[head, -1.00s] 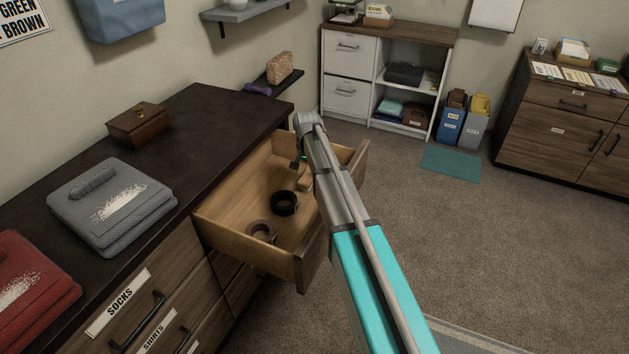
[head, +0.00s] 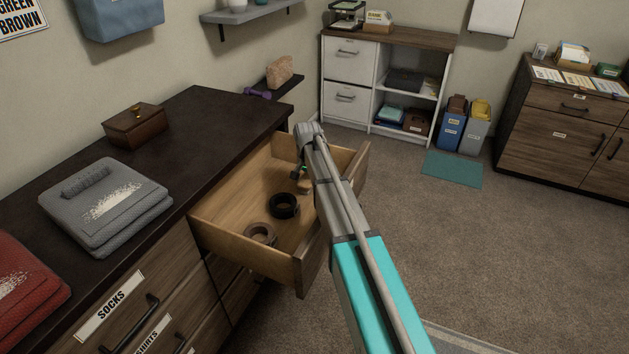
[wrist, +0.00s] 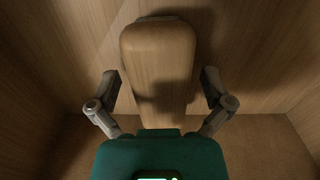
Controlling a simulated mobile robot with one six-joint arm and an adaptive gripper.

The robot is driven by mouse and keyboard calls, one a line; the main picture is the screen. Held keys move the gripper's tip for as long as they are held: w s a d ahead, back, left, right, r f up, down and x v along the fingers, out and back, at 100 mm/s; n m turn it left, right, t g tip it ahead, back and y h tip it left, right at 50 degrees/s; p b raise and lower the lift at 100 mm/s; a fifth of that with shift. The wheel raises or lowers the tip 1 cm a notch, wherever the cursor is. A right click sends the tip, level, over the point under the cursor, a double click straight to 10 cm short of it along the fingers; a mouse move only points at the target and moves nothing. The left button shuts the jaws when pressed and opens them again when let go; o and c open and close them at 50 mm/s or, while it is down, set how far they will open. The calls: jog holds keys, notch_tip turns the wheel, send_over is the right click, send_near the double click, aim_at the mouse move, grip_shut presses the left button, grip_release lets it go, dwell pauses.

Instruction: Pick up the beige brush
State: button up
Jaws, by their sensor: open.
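The beige brush (wrist: 157,48) lies in the open drawer (head: 232,241). In the wrist view its long, rounded, wood-coloured back fills the upper middle, partly in shadow, and its near end is hidden behind my gripper's body. My gripper (wrist: 160,82) is open, with one finger on each side of the brush and visible gaps to it. In the head view my gripper (head: 301,174) is inside the far part of the drawer, and my arm hides most of the brush there.
A black roll (head: 284,206) and a brown roll (head: 260,233) lie nearer the drawer's front left. The drawer walls surround my gripper. The dresser top (head: 195,140) holds a wooden box (head: 137,125) and folded grey cloth (head: 104,210).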

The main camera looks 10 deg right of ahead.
jog(key=shift+c, duration=0.3)
jog(key=c, duration=1.2)
jog(key=shift+r, duration=0.15)
notch_tip(320, 180, up, 2)
jog(key=p, duration=0.2)
jog(key=shift+r+p, duration=0.25)
jog(key=shift+p, duration=0.15)
jog(key=s+r+p, duration=0.1)
jog(key=r+p, duration=0.1)
jog(key=s+r+p, duration=0.4)
jog(key=r, duration=0.1)
jog(key=shift+s+a+p, duration=0.1)
jog(key=shift+a+p, duration=0.25)
jog(key=shift+p, duration=0.05)
jog(key=s+r+p, duration=0.1)
jog(key=s, duration=0.2)
jog(key=s+a+r+p, duration=0.1)
jog(key=s, duration=0.1)
jog(key=s+r+p, duration=0.1)
jog(key=s, duration=0.2)
jog(key=shift+s+a+r, duration=0.15)
jog(key=shift+s+a, duration=0.05)
jog(key=shift+s, duration=0.15)
